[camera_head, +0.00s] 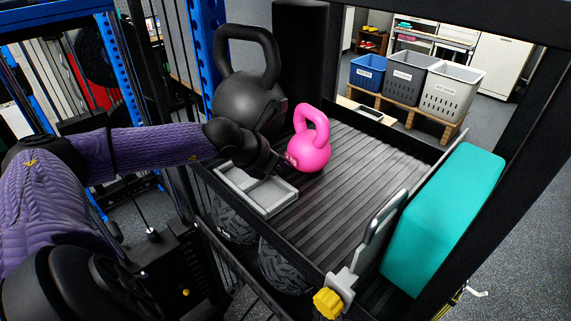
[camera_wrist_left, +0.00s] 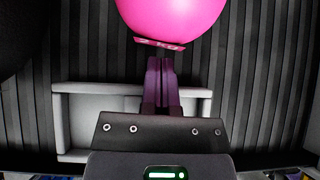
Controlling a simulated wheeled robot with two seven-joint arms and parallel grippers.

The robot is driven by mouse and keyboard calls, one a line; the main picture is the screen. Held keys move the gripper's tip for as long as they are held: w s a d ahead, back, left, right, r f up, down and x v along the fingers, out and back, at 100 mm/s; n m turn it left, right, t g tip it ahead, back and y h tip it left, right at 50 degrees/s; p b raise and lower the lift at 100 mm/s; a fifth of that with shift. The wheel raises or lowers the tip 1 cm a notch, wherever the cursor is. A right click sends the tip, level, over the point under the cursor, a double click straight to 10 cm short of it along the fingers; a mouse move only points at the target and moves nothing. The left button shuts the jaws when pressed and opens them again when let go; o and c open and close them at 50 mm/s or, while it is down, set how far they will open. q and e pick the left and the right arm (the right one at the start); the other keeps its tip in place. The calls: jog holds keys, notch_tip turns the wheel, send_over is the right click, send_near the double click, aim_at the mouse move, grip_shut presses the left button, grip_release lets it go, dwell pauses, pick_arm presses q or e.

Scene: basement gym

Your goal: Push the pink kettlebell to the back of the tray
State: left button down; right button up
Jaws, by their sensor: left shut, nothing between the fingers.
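The pink kettlebell (camera_head: 309,150) stands upright on the black ribbed tray (camera_head: 352,165), its handle up. In the left wrist view the kettlebell (camera_wrist_left: 172,15) fills the top middle, with a "2 kg" label low on its side. My left gripper (camera_head: 279,163) reaches in from the left, just left of the kettlebell. Its fingers (camera_wrist_left: 160,70) are shut with nothing between them and point at the label. The tips are touching or very close to it; I cannot tell which. My right gripper is not in view.
A large black kettlebell (camera_head: 248,95) stands behind my left wrist. A grey divided organizer (camera_head: 268,196) lies under the gripper. A teal block (camera_head: 445,220) and a grey bracket with a yellow knob (camera_head: 328,302) are at the right. The ribbed surface right of the pink kettlebell is clear.

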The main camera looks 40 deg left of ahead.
aim_at(294, 154)
pick_arm(q)
jog(key=shift+w+d+f, duration=0.15)
jog(key=shift+w+f, duration=0.3)
jog(key=shift+w, duration=0.05)
jog(key=shift+w+f+b, duration=0.1)
jog(key=shift+w+b, duration=0.3)
jog(key=shift+b, duration=0.05)
jog(key=w+b, duration=0.2)
jog(key=w, duration=0.2)
jog(key=shift+d+f+b, duration=0.1)
jog(key=shift+d+b, duration=0.15)
jog(key=shift+b, duration=0.15)
jog(key=w+b, duration=0.1)
jog(key=w, duration=0.2)
jog(key=w+d+b, duration=0.1)
jog(key=w, duration=0.5)
jog(key=shift+w+d+b, duration=0.2)
jog(key=shift+w+b, duration=0.15)
jog(key=shift+b, duration=0.05)
jog(key=shift+w+d+r, duration=0.1)
jog(key=shift+w+r, duration=0.1)
jog(key=shift+w, duration=0.3)
jog(key=shift+r, duration=0.1)
